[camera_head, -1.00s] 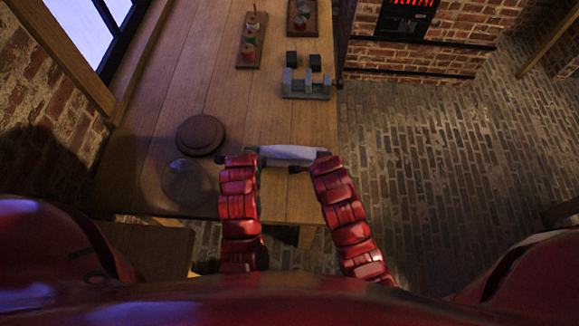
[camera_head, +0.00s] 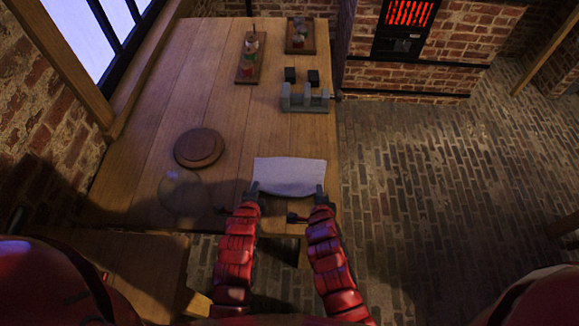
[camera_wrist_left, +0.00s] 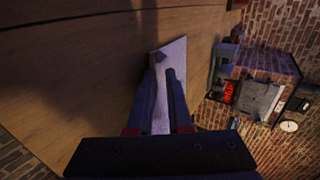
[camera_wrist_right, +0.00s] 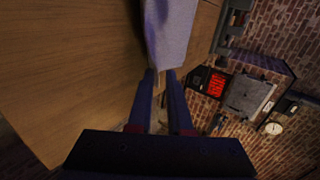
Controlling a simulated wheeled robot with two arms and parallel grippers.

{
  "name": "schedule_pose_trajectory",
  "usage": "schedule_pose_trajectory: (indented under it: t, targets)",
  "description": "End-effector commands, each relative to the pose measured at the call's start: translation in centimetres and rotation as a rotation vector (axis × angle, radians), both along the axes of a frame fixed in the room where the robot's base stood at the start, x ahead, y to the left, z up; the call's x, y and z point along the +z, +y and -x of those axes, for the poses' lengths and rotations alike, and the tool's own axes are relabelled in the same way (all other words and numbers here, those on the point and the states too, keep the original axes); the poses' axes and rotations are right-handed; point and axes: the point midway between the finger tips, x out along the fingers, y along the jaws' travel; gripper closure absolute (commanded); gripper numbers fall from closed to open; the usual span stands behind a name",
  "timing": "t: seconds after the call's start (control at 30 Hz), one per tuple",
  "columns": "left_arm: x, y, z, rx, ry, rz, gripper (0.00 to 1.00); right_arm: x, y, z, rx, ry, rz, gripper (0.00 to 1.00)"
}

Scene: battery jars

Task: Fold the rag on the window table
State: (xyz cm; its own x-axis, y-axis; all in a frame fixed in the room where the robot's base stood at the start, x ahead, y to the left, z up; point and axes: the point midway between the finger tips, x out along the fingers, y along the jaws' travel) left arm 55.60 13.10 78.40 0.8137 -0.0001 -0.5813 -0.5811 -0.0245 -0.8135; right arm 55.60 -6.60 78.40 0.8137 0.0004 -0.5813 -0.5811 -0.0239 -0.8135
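The rag (camera_head: 290,174) is a pale rectangular cloth, spread out at the near right edge of the window table (camera_head: 165,100). I cannot tell whether it lies on the wood or is partly raised. My left gripper (camera_head: 253,189) is at its near left corner and my right gripper (camera_head: 320,190) at its near right corner. In the left wrist view the rag (camera_wrist_left: 172,55) shows beyond and between the fingers (camera_wrist_left: 165,72). In the right wrist view the rag (camera_wrist_right: 170,30) reaches the fingertips (camera_wrist_right: 160,73). A narrow gap shows between each finger pair; whether they pinch the cloth is unclear.
A round wooden board (camera_head: 199,147) and a glassy disc (camera_head: 182,192) are left of the rag. A grey metal fixture (camera_head: 304,98) and racks of jars (camera_head: 249,60) stand farther back. A brick stove (camera_head: 405,30) is beyond. The tabletop between is clear.

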Motion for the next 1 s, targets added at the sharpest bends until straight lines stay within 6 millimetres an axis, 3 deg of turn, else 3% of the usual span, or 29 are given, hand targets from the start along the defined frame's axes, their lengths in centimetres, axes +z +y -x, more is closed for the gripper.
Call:
schedule_pose_trajectory:
  t: [0.03,0.2,0.47,0.67,1.0]
  targets:
    - [0.0,0.0,0.0,0.000,0.000,0.000,0.72,0.0,0.0,0.0,0.000,0.000,0.000,0.72]
    - [0.0,0.0,0.0,0.000,0.000,0.000,0.45,0.0,0.0,0.0,0.000,0.000,0.000,0.45]
    - [0.4,0.0,0.1,-0.001,-0.001,-0.001,0.45,0.4,0.0,0.2,-0.002,0.000,-0.002,0.45]
    - [3.4,-0.1,1.4,-0.004,-0.004,-0.002,0.45,3.4,-0.1,1.4,-0.003,-0.003,-0.004,0.45]
    - [8.0,-0.3,5.1,-0.002,-0.004,0.005,0.45,7.9,0.2,5.2,0.004,0.000,-0.002,0.45]
